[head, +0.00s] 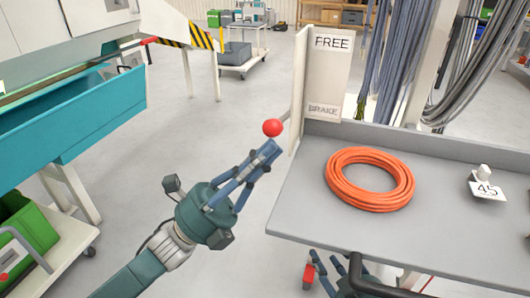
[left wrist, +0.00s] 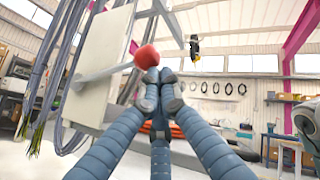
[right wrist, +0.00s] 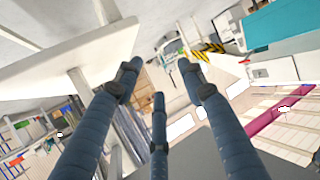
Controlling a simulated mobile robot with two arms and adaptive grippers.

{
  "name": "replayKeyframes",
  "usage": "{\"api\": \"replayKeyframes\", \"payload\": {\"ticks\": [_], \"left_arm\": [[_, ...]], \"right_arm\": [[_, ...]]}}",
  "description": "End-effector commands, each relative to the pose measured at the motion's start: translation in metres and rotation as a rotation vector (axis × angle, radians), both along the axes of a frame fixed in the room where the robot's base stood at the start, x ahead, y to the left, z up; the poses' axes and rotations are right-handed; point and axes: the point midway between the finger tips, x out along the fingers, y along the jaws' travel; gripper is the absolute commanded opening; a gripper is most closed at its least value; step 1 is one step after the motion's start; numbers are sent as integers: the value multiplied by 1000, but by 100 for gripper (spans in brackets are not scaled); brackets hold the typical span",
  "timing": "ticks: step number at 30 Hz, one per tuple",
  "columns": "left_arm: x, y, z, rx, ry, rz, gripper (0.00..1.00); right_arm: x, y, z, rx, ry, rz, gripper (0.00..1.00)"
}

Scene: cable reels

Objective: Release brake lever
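The brake lever ends in a red ball knob (head: 272,127), left of a pale upright panel (head: 328,75). The panel is marked FREE (head: 332,43) above and BRAKE (head: 322,110) below; the knob appears near the height of the lower label. The left wrist view shows the grey lever rod (left wrist: 105,73) running from the panel to the knob (left wrist: 147,57). My left gripper (head: 268,150) has its fingers drawn together just below the knob; I cannot tell whether they touch it. My right gripper (right wrist: 158,75) is open and empty, low by the table's front edge in the head view.
An orange cable coil (head: 370,179) lies on the grey table (head: 300,210). A teal bin bench (head: 70,120) is on the left, with a green crate (head: 25,225) below. The floor between is clear.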

Motion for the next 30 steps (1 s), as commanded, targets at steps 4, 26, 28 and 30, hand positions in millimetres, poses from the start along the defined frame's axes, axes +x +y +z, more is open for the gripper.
{"api": "replayKeyframes", "payload": {"ticks": [4,26,28,30], "left_arm": [[0,0,2,3,9,1,0],[0,0,13,20,63,0,0],[0,0,15,23,74,-1,0],[1,0,18,28,86,1,0]], "right_arm": [[-8,-4,-12,-15,62,-4,40],[-89,-35,-88,-116,514,-37,40],[-109,-42,-97,-135,602,-45,40],[-133,-49,-106,-156,699,-53,40]]}}
